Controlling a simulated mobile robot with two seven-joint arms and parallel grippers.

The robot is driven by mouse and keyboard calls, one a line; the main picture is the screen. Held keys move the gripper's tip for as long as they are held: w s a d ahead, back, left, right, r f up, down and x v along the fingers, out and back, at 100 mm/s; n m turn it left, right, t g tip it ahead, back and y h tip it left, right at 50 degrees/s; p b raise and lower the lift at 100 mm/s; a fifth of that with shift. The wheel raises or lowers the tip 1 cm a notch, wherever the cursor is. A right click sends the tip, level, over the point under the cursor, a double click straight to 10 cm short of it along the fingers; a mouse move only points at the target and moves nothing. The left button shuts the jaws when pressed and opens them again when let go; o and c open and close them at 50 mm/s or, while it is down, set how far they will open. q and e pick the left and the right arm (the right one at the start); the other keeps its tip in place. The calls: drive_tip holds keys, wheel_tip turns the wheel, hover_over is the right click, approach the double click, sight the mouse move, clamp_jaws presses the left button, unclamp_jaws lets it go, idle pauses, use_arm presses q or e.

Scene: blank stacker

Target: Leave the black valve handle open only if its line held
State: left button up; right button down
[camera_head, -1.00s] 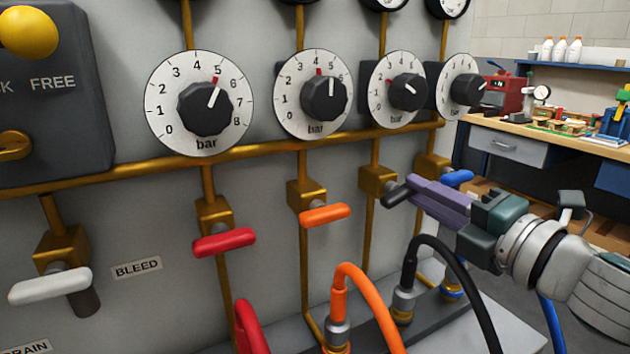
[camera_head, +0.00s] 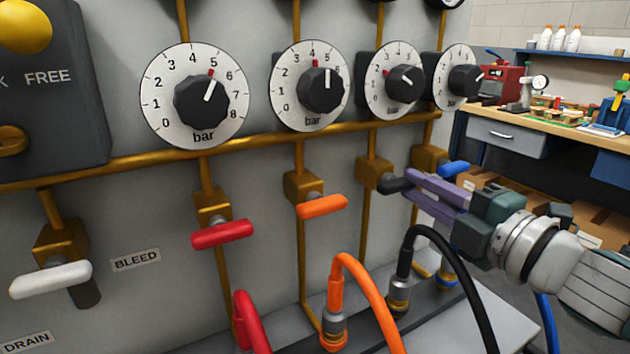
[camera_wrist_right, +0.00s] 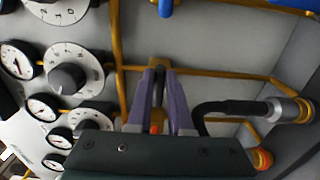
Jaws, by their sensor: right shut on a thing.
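The black valve handle (camera_head: 392,185) sits on a brass valve block (camera_head: 373,171), third coloured handle from the left. My right gripper (camera_head: 410,182) comes from the right, its purple fingers shut on the handle's right end. The right wrist view shows the black handle (camera_wrist_right: 159,84) between the fingertips (camera_wrist_right: 160,78). Above this line is a white dial (camera_head: 378,100) with a dark knob (camera_head: 405,77) and a red mark at its left. The black hose (camera_head: 452,250) rises from a fitting below. No pressure gauge face for this line shows in the head view. My left gripper is not in view.
The red handle (camera_head: 222,233), orange handle (camera_head: 322,207) and blue handle (camera_head: 453,170) sit on neighbouring lines. A white handle (camera_head: 50,280) is near the BLEED label (camera_head: 136,260). Red and orange hoses (camera_head: 368,290) stand below. A workbench (camera_head: 560,122) is behind at right.

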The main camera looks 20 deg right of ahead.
drive_tip(key=c, duration=0.8)
unclamp_jaws()
drive_tip(key=shift+c, duration=0.2)
drive_tip(key=s, duration=1)
drive_tip(key=shift+d, duration=0.4)
drive_tip(key=shift+w, duration=0.1)
